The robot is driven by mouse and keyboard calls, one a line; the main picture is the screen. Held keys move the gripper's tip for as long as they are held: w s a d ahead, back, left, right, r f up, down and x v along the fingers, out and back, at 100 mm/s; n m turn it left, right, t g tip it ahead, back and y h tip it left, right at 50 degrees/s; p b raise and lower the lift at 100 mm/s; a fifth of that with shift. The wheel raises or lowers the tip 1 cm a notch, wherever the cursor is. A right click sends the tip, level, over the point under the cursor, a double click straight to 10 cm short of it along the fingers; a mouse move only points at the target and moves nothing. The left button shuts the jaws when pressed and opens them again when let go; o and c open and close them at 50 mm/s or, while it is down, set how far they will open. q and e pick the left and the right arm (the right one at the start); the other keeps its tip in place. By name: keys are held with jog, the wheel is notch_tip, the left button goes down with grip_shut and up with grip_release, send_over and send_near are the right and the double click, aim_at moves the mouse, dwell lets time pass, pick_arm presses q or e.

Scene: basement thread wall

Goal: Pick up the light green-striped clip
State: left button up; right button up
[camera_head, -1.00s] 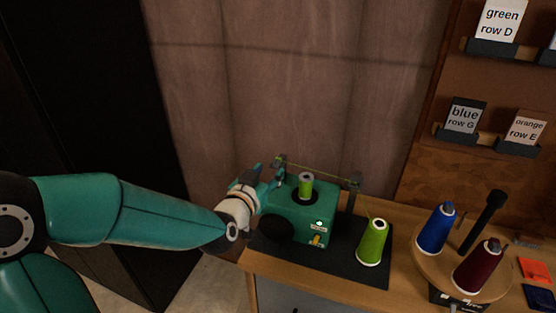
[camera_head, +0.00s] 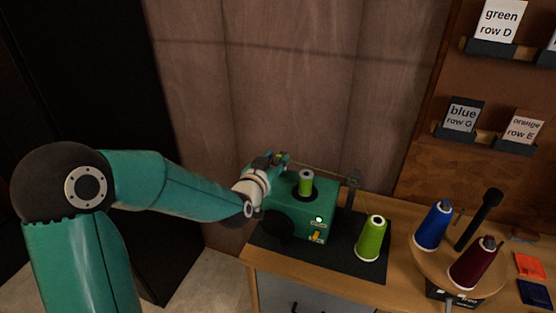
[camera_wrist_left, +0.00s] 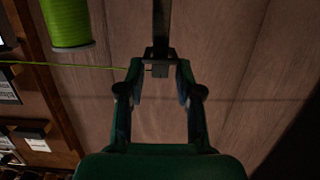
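A small clip with a light green mark (camera_head: 278,157) sits at the back left of the teal winding machine, where a thin green thread ends; it is too small to read its stripes. My left gripper (camera_head: 272,162) is at this clip and partly hides it. In the left wrist view, my left gripper (camera_wrist_left: 159,74) is open, its two fingers on either side of a dark clip or bracket (camera_wrist_left: 160,56) on a dark bar, with gaps visible beside it. The green thread runs in from the left to the fingertips. My right gripper is not in view.
The teal machine (camera_head: 296,216) carries a green spool (camera_head: 306,183) and stands on a dark mat (camera_head: 346,264). A green cone (camera_head: 372,238) stands beside it. Blue (camera_head: 435,226) and dark red (camera_head: 473,262) cones stand on a round wooden stand to the right. A thread post (camera_head: 353,189) stands behind.

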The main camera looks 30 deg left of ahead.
pick_arm(q)
jog(key=c, duration=0.4)
notch_tip(320, 180, up, 20)
jog(key=p, duration=0.5)
jog(key=shift+p, duration=0.35)
